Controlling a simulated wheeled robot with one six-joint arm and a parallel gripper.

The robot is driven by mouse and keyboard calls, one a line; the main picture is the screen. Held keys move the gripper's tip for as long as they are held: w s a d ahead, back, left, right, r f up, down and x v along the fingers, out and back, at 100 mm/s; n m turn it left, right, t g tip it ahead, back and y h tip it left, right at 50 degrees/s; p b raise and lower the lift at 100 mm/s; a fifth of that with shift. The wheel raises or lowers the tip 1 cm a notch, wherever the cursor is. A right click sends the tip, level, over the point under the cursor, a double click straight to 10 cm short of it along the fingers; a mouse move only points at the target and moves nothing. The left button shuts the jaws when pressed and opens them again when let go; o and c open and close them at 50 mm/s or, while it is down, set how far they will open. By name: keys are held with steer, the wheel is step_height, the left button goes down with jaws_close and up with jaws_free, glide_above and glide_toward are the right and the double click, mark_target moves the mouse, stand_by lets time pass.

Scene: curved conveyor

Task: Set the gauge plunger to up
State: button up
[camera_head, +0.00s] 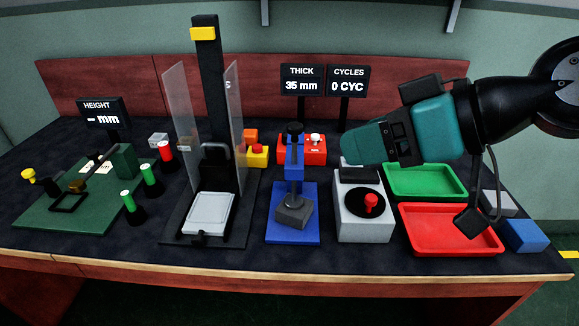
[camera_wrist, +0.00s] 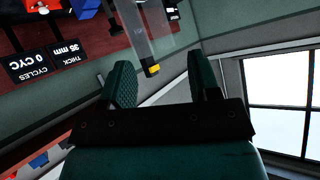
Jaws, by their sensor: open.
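The blue thickness gauge (camera_head: 292,225) stands on the bench in the middle of the head view. Its plunger has a black knob (camera_head: 293,128) on top. Its lower end appears to be down at a dark grey block (camera_head: 294,213) on the blue base; contact cannot be told for sure. The THICK display (camera_head: 301,78) behind reads 35 mm. My teal gripper (camera_head: 350,146) is in the air to the right of the gauge, pointing left, apart from it. In the wrist view my gripper (camera_wrist: 160,80) is open, with nothing between its fingers.
A white box with a red knob (camera_head: 362,220) stands right of the gauge, by a green tray (camera_head: 420,196) and red tray (camera_head: 450,249). A tall press with clear guards (camera_head: 207,90) stands left. A red button box (camera_head: 301,155) is behind. Bench front is narrow but clear.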

steer(key=w+d+f+t+y+b, duration=0.1)
steer(key=w+f+t+y+b, duration=0.1)
steer(key=w+f+t+b, duration=0.65)
steer(key=g+p, duration=0.1)
steer(key=p, duration=1.2)
glide_toward(294, 124)
steer(key=shift+m, duration=0.3)
steer(key=x, duration=1)
steer(key=shift+r, duration=0.15)
steer(key=shift+w+a+f+p, duration=0.3)
steer(key=shift+w+a+p, duration=0.25)
steer(key=shift+p, duration=0.15)
steer(key=shift+c, duration=0.4)
